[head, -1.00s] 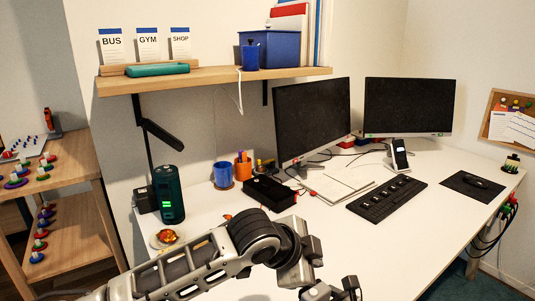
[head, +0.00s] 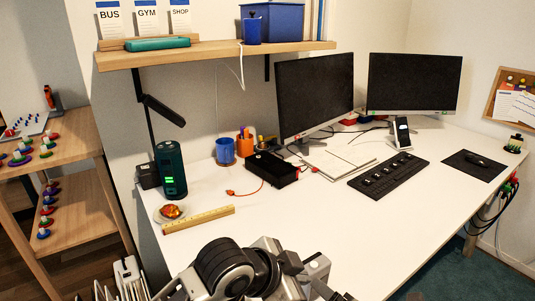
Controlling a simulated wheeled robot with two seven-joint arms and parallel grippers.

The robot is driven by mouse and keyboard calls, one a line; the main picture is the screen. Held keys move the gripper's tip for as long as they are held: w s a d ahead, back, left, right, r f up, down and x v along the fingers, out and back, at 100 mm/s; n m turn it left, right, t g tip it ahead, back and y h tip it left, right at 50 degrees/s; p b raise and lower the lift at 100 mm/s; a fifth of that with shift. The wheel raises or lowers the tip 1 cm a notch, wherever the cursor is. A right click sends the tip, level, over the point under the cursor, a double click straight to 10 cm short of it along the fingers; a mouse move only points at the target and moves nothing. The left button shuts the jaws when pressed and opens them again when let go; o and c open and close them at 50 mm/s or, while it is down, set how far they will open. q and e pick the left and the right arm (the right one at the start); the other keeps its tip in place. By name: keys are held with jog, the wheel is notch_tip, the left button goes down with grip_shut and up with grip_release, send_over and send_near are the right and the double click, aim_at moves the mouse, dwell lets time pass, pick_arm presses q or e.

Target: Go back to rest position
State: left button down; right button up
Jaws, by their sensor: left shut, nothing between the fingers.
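My left arm comes in at the bottom edge of the head view. Its gripper (head: 328,290) is low over the front of the white desk (head: 330,225), partly cut off by the bottom edge. It is shut and holds nothing. It is apart from the objects on the desk. My right gripper is not in view.
A yellow ruler (head: 199,219), a small dish (head: 170,212), a dark green cylinder (head: 170,170) and a black box (head: 272,170) stand on the desk's left half. A keyboard (head: 388,179) lies to the right. A wooden shelf (head: 215,55) hangs above. The desk's middle front is clear.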

pick_arm(q)
jog(key=s+a+f+n+g+y, duration=0.1)
jog(key=s+a+f+n+y, duration=0.4)
jog(key=s+a, duration=0.65)
jog(key=s+a+f+n+g+y, duration=0.15)
jog(key=s+a+f+n, duration=0.55)
jog(key=a, duration=0.8)
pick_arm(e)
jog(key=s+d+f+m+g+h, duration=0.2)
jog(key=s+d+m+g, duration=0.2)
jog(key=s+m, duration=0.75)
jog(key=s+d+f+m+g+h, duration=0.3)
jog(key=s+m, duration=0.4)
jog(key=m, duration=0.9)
pick_arm(q)
jog(key=w+d+f+t+h, duration=0.2)
jog(key=w+d+f+t, duration=0.2)
jog(key=d+f+t, duration=0.1)
jog(key=shift+w+d+f+t, duration=0.25)
jog(key=shift+d+t, duration=0.3)
jog(key=shift+t, duration=0.5)
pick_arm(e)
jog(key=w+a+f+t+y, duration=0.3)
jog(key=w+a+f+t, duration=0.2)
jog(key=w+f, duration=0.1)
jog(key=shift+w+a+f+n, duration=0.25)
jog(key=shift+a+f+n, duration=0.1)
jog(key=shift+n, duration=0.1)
